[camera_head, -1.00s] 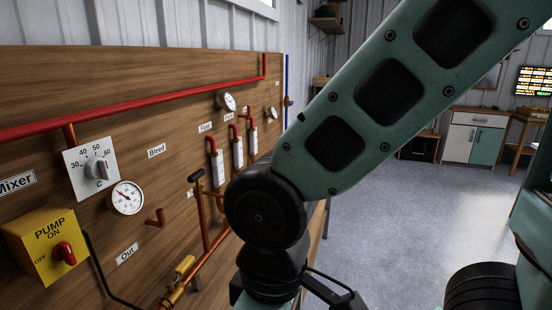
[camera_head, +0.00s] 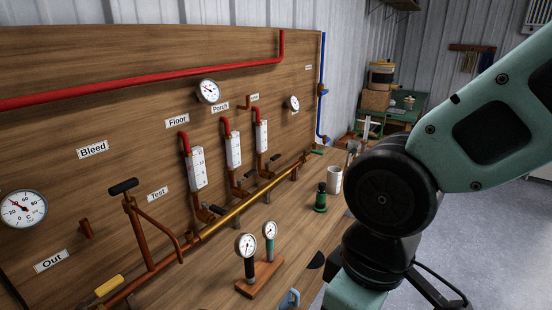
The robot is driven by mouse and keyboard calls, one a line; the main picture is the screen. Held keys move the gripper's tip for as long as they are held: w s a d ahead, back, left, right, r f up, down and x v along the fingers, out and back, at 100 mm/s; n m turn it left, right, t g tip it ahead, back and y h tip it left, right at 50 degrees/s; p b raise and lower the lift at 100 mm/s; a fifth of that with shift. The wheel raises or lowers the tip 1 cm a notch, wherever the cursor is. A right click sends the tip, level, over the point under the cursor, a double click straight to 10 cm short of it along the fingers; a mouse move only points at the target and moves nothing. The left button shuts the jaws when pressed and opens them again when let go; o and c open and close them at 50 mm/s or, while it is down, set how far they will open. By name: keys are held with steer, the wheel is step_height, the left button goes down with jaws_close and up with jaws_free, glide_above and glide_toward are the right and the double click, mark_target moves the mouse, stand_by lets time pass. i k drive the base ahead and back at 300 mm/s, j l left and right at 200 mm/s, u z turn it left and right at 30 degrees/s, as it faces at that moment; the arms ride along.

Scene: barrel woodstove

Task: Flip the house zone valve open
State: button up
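Three white flow meters stand on red pipes on the wooden panel: a left one (camera_head: 196,168) under the label Floor (camera_head: 177,121), a middle one (camera_head: 233,150) by Porch (camera_head: 220,108), and a right one (camera_head: 262,136). A small label (camera_head: 254,97) above the right one is too small to read surely. Below the meters are small black-handled valves: left (camera_head: 211,212), middle (camera_head: 243,180), right (camera_head: 270,162). I cannot tell for certain which is the house zone valve, or its state. My arm stands right of the panel; its gripper is out of view.
A brass manifold pipe (camera_head: 240,208) runs below the meters. On the bench are two gauges on a wooden stand (camera_head: 260,277), a green bottle-like item (camera_head: 321,198) and a white cup (camera_head: 334,180). A black T-handle (camera_head: 123,186) sticks out at left. Floor at right is clear.

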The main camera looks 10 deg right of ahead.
mark_target(274, 158)
steer(key=i+l+u, duration=0.1)
steer(key=l, duration=0.25)
steer(key=i+l, duration=0.2)
steer(key=l, duration=0.15)
steer(key=i+l+u, duration=0.15)
steer(key=l, duration=0.2)
steer(key=i+l, duration=0.15)
steer(key=l, duration=0.25)
steer(key=i+l+u, duration=0.15)
steer(key=l, duration=0.2)
steer(key=i+l+u, duration=0.3)
steer(key=i+l, duration=0.2)
steer(key=i, duration=0.5)
steer(key=j+u, duration=0.05)
